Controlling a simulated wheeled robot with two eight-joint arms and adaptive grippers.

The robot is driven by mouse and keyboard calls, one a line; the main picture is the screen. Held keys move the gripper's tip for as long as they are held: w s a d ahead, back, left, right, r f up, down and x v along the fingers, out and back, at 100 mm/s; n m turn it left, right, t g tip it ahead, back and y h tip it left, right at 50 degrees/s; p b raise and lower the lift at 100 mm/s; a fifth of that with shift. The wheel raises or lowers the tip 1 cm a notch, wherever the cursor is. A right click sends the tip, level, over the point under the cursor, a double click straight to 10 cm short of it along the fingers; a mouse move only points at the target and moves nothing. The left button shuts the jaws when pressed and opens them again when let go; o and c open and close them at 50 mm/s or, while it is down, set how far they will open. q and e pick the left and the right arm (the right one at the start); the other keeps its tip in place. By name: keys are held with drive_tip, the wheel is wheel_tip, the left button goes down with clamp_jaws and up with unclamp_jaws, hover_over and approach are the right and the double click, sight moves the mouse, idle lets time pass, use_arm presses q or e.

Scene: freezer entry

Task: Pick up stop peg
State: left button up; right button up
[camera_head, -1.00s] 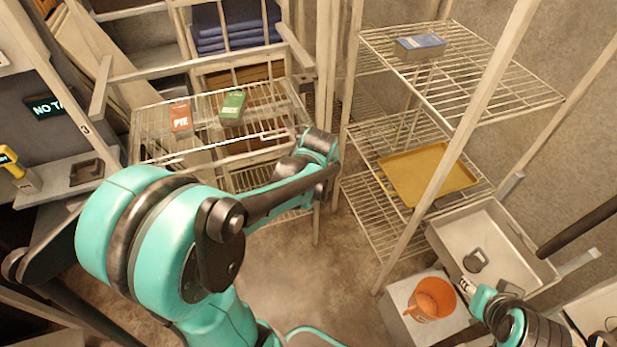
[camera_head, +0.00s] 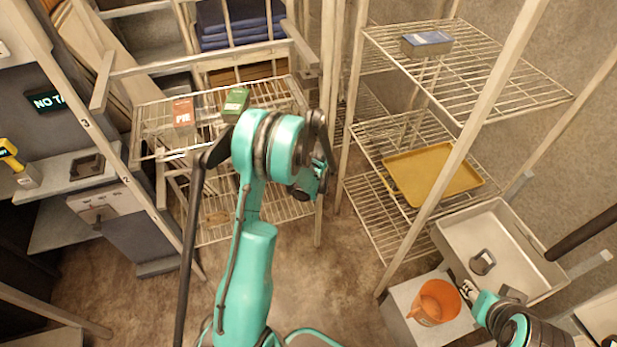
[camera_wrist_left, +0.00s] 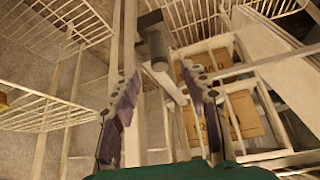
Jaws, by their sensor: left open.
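No object is plainly recognisable as the stop peg in the head view. In the left wrist view a grey cylindrical piece on a dark bracket (camera_wrist_left: 157,48) hangs by a pale post, beyond the fingertips; it may be the peg, but I cannot be sure. My left gripper (camera_wrist_left: 160,75) is open, with nothing between its two dark fingers. In the head view my left arm stands mid-picture before the wire shelf, and its fingers cannot be made out. My right gripper (camera_head: 466,291) is by the near edge of the metal basin; its opening is too small to judge.
A wire shelf (camera_head: 150,118) holds a red PIE box (camera_head: 183,112) and a green box (camera_head: 236,99). The right rack holds a blue-topped box (camera_head: 427,43) and yellow tray (camera_head: 432,176). An orange jug (camera_head: 437,300) stands near the basin (camera_head: 518,235). Upright posts flank the floor gap.

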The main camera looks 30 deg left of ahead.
use_arm(q)
drive_tip(key=x, duration=0.3)
drive_tip(key=shift+f+b, duration=0.1)
drive_tip(key=shift+b, duration=0.25)
drive_tip(key=shift+c, duration=0.3)
clamp_jaws()
